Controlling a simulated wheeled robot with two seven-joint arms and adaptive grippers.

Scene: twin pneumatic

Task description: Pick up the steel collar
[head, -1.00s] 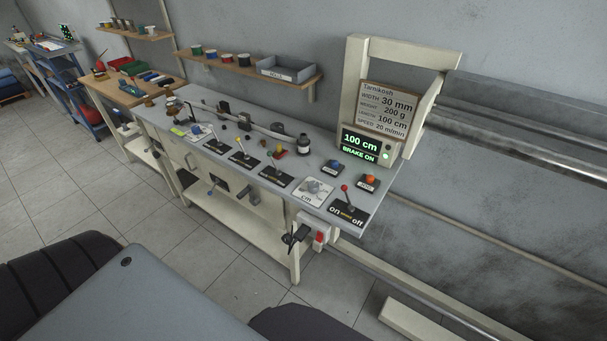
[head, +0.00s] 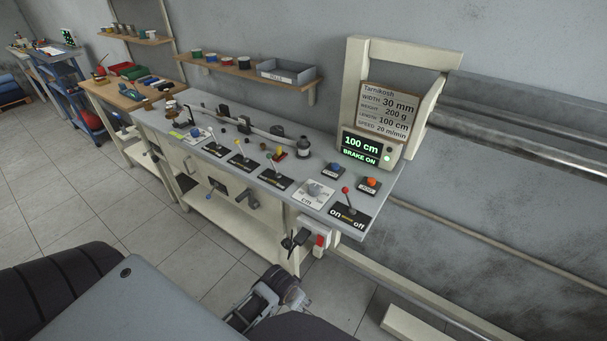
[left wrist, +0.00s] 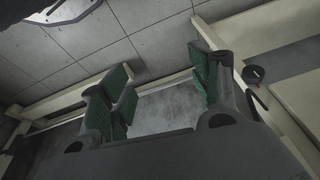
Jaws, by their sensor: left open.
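I cannot pick out the steel collar for certain in either view. The small parts on the bench (head: 235,195) are too small to tell apart. My left gripper (left wrist: 163,78) is open in the left wrist view, with its green-padded fingers spread and nothing between them. A grey floor and cream beams show beyond the fingers. In the head view part of one of my arms shows low in the middle, in front of the bench. I cannot make out its fingertips. My right gripper is not identifiable in the head view.
The bench carries levers, a dial, a red-knobbed on/off lever (head: 346,200), and a dark cylinder (head: 303,148). A display (head: 360,147) reads "100 cm" and "BRAKE ON". A shelf (head: 235,70) holds a grey bin (head: 288,71). Open tiled floor lies left of the bench.

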